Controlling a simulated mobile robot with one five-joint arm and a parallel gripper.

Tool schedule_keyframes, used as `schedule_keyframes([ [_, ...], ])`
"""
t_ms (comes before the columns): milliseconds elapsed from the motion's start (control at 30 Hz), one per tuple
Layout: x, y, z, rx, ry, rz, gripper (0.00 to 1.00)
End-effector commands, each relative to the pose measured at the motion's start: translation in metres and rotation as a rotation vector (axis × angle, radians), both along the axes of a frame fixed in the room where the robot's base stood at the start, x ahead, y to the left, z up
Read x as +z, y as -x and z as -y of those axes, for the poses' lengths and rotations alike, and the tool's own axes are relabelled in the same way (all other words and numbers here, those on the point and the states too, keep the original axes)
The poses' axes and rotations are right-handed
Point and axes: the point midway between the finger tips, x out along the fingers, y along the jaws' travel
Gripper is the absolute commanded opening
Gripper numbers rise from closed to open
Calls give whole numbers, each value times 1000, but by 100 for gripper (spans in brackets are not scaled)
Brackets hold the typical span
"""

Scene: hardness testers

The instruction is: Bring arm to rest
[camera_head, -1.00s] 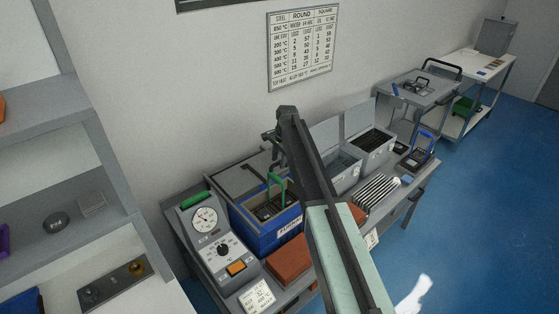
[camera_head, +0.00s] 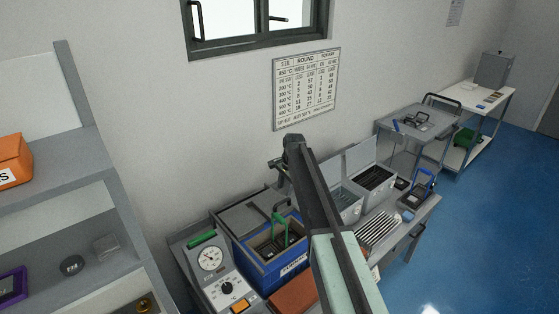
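My arm (camera_head: 325,215) reaches up from the bottom of the head view, in front of the workbench. Its dark far end bends near the wall below the chart. My gripper (camera_head: 277,163) shows only as a small dark part at the left of that end, and its fingers are too small to tell apart. I cannot see whether it holds anything. It appears above the blue tank (camera_head: 268,268) in the picture, with no clear contact with anything.
A tester with a round dial (camera_head: 210,258) stands on the bench, left of the tank. Open grey boxes (camera_head: 376,180) stand right of my arm. A grey shelf (camera_head: 60,178) is at the left. A cart (camera_head: 416,122) stands at the back right. Blue floor is clear at the right.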

Motion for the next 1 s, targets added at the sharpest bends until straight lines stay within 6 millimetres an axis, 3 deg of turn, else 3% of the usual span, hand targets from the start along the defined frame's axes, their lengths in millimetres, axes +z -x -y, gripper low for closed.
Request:
schedule_keyframes([
  [67,0,-1,8,-9,0,0,38],
  [167,0,27,21,-22,3,-1,38],
  [367,-2,136,52,58,43,-19,38],
  [600,-4,286,78,423,129,-59,38],
  [700,-4,332,83,598,153,-78,38],
  [800,-4,362,86,773,172,-93,38],
  [1000,-4,361,88,943,180,-98,38],
])
